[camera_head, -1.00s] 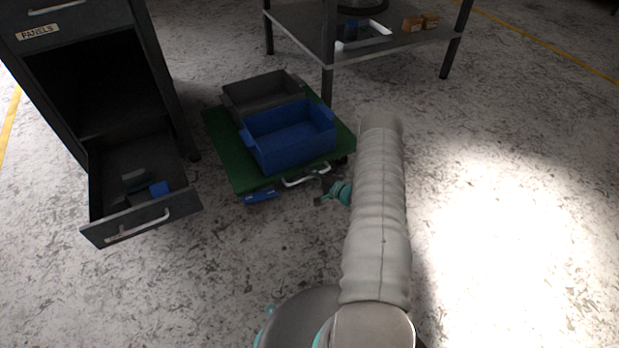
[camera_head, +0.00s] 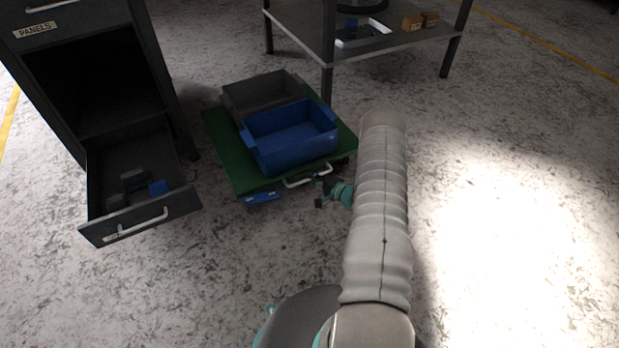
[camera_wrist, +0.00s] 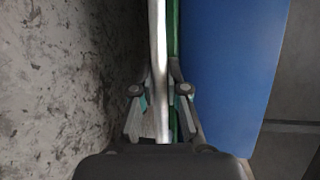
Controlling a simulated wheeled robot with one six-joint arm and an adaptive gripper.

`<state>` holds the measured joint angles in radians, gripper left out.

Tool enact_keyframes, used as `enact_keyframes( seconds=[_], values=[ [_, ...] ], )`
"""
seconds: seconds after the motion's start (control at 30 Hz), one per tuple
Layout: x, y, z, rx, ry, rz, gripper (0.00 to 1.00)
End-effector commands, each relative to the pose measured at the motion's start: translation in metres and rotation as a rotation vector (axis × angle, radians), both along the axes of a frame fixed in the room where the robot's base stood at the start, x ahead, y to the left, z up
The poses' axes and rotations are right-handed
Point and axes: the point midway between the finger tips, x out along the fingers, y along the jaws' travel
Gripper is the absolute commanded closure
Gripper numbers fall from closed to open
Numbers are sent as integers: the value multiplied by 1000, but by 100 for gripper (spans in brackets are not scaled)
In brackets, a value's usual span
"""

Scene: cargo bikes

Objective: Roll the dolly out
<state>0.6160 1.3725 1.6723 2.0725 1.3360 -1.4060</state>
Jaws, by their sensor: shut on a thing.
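The green dolly (camera_head: 226,155) stands on the floor between the drawer cabinet and the shelf table. It carries a blue bin (camera_head: 295,150) in front and a grey bin (camera_head: 258,92) behind. A pale handle (camera_head: 308,179) runs along its near edge. My gripper (camera_head: 326,190) is low at the right part of that edge, partly hidden by my arm. In the wrist view my gripper (camera_wrist: 160,78) has its fingers on either side of the handle (camera_wrist: 157,40), shut on it. The dolly's green edge (camera_wrist: 174,30) and the blue bin (camera_wrist: 235,60) are just right of it.
A dark cabinet (camera_head: 165,75) stands at left, its lower drawer (camera_head: 140,222) open with small blocks inside, near the dolly's left side. A shelf table (camera_head: 328,80) stands behind, one leg close to the dolly.

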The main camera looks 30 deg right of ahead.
Motion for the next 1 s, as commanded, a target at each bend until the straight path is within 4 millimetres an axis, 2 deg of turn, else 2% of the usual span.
enact_keyframes(
  seconds=[0.17, 0.2, 0.27, 0.3, 0.67, 0.77, 1.0],
  values=[
    [1, 0, 0, -1, 0, 0, 100],
    [1, 0, 0, -1, 0, 0, 80],
    [1, 0, 0, -1, 0, 0, 65],
    [1, 0, 0, -1, 0, 0, 61],
    [-3, -2, 1, -1, 1, -2, 61],
    [-12, -8, 3, -2, 2, -5, 61],
    [-53, -27, 12, -1, 1, -5, 61]
  ],
)
